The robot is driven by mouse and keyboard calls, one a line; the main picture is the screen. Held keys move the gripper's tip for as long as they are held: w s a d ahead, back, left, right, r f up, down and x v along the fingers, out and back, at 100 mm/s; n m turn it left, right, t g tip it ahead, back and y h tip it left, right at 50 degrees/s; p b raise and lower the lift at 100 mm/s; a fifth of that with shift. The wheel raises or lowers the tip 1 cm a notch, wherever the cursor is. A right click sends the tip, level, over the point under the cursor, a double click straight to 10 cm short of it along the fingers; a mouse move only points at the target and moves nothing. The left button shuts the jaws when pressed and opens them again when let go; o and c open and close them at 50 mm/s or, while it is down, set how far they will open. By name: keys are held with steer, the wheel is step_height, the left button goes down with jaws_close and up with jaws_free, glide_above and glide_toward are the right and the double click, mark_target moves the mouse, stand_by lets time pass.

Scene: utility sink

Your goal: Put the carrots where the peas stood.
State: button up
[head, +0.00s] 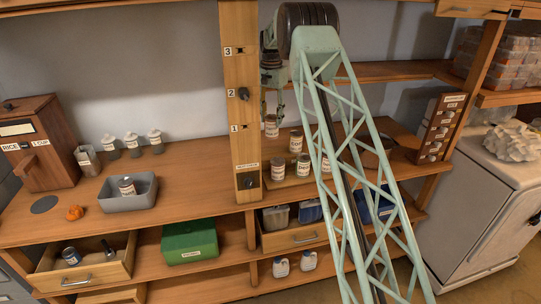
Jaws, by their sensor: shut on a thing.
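My gripper (272,112) hangs at the end of my green lattice arm, to the right of the wooden post. It is shut on a small can (271,128) with a pale label, held upright above the counter; its label is too small to read. Below and right of it stand several similar cans: one at the back (296,142), one in front (303,166), one at the left (278,171), and one partly behind my arm (327,163). Another can (127,187) is in the grey tub (118,205). I cannot tell which cans are carrots or peas.
The numbered wooden post (241,100) stands close left of my gripper. A rice dispenser (35,150), white-topped jars (133,145) and an orange pumpkin-like object (75,212) are at the left. An open drawer (85,270) holds another can (71,257). Counter right of the tub is clear.

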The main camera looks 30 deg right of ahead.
mark_target(271, 137)
stand_by(0.3)
steer(key=shift+f, duration=2.45)
steer(key=shift+f+p, duration=0.15)
steer(key=shift+p, duration=0.15)
steer(key=shift+f, duration=2.35)
steer(key=shift+f, duration=0.1)
steer(key=o, duration=1.1)
steer(key=shift+c, duration=0.2)
steer(key=shift+f, duration=0.1)
